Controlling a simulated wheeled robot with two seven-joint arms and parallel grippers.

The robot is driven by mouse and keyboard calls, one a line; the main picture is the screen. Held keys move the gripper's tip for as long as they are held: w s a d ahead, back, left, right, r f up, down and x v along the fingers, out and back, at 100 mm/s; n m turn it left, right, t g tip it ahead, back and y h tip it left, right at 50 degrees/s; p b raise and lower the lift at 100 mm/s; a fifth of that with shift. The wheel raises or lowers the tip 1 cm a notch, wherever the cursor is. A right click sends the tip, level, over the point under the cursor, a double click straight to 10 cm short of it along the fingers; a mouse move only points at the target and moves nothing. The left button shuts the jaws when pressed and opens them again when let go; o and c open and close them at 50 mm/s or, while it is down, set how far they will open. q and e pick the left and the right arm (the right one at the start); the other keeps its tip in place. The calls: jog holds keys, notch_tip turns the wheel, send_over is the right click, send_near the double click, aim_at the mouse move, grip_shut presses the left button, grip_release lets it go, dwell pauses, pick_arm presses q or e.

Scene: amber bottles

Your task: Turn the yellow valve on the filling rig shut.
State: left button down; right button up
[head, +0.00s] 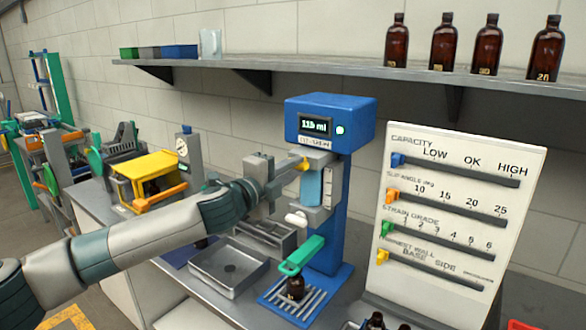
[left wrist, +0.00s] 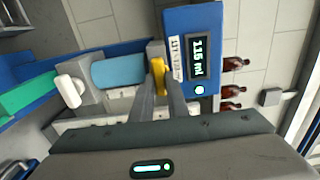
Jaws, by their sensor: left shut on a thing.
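The filling rig (head: 346,190) is a tall blue stand with a display reading about 115 ml, and it also shows in the left wrist view (left wrist: 186,32). The yellow valve (head: 304,165) is a small handle just under the display box; in the left wrist view the yellow valve (left wrist: 158,78) lies between the fingers. My left gripper (head: 296,170) is shut on it, and the fingers hide part of the handle. An amber bottle (head: 296,287) stands on the rig's slatted base, partly under a green lever (head: 301,255). My right gripper is not in view.
A metal tray (head: 228,268) lies on the bench left of the rig. A white slider board (head: 455,210) stands close on the right. A shelf (head: 330,66) above holds several amber bottles. More amber bottle tops (head: 376,321) show at the bottom edge.

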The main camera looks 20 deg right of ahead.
pick_arm(q)
jog(key=c, duration=1.7)
grip_release()
jog(key=shift+b+v, duration=3.3)
jog(key=shift+v, duration=5.4)
jog(key=shift+d+f, duration=0.1)
jog(key=shift+f, duration=0.1)
